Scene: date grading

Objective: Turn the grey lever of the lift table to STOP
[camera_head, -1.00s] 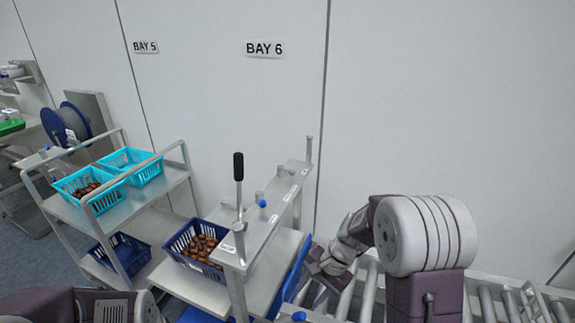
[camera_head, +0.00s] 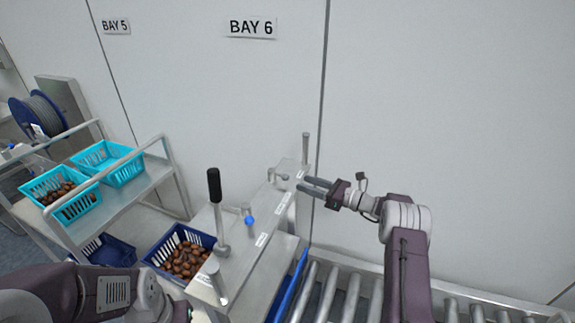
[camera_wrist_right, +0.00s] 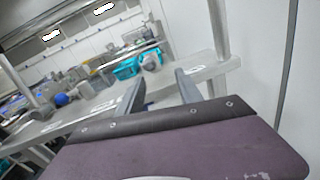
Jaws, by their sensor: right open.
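The lift table's control rail (camera_head: 240,262) runs away from me in the head view. A small grey lever (camera_head: 279,175) stands near its far end. A black-gripped upright lever (camera_head: 214,186) and a blue-knobbed control (camera_head: 249,217) stand nearer. My right gripper (camera_head: 309,186) is open and empty at the rail's far end, just right of the grey lever and apart from it. Its two spread fingers (camera_wrist_right: 158,84) show in the right wrist view, with the rail beyond. The label writing is too small to read. My left arm shows at lower left; its gripper is out of view.
A blue crate of dates (camera_head: 183,240) sits left of the rail. A cart (camera_head: 150,186) with turquoise baskets (camera_head: 122,172) stands farther left. A grey post (camera_head: 306,150) rises at the rail's far end. A roller conveyor (camera_head: 350,295) lies right, below my right arm.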

